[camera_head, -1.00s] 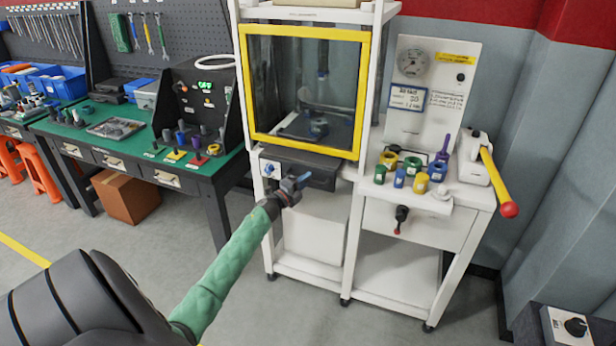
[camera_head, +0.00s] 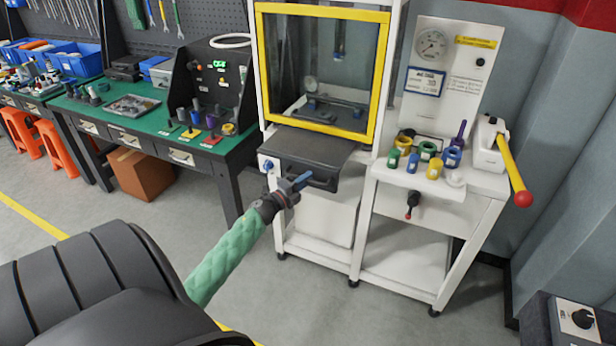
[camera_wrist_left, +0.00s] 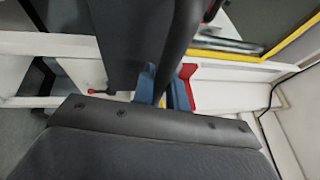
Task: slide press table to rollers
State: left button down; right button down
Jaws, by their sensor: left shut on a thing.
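The press table (camera_head: 302,147) is a dark flat slab pulled out of the white press frame, below the yellow-framed window (camera_head: 322,70). It has a dark bar handle at its front. My left gripper (camera_head: 301,181), with blue fingers, is shut on this handle at the table's front edge. In the left wrist view the blue fingers (camera_wrist_left: 163,88) are around the dark handle bar (camera_wrist_left: 183,40). I cannot pick out rollers in these views. My right gripper is not in view.
To the right is a white bench with colored rings (camera_head: 428,151) and a yellow lever with a red knob (camera_head: 512,172). A green workbench (camera_head: 125,118) stands to the left. A control box (camera_head: 572,325) is at lower right. The floor in front is clear.

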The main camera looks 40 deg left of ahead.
pick_arm(q)
jog(key=shift+s, duration=0.15)
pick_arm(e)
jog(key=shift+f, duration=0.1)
pick_arm(q)
jog(key=c, duration=1.5)
grip_release()
jog(key=shift+o, duration=0.5)
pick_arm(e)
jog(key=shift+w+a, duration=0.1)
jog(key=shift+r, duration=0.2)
pick_arm(q)
jog(key=shift+s+f, duration=0.1)
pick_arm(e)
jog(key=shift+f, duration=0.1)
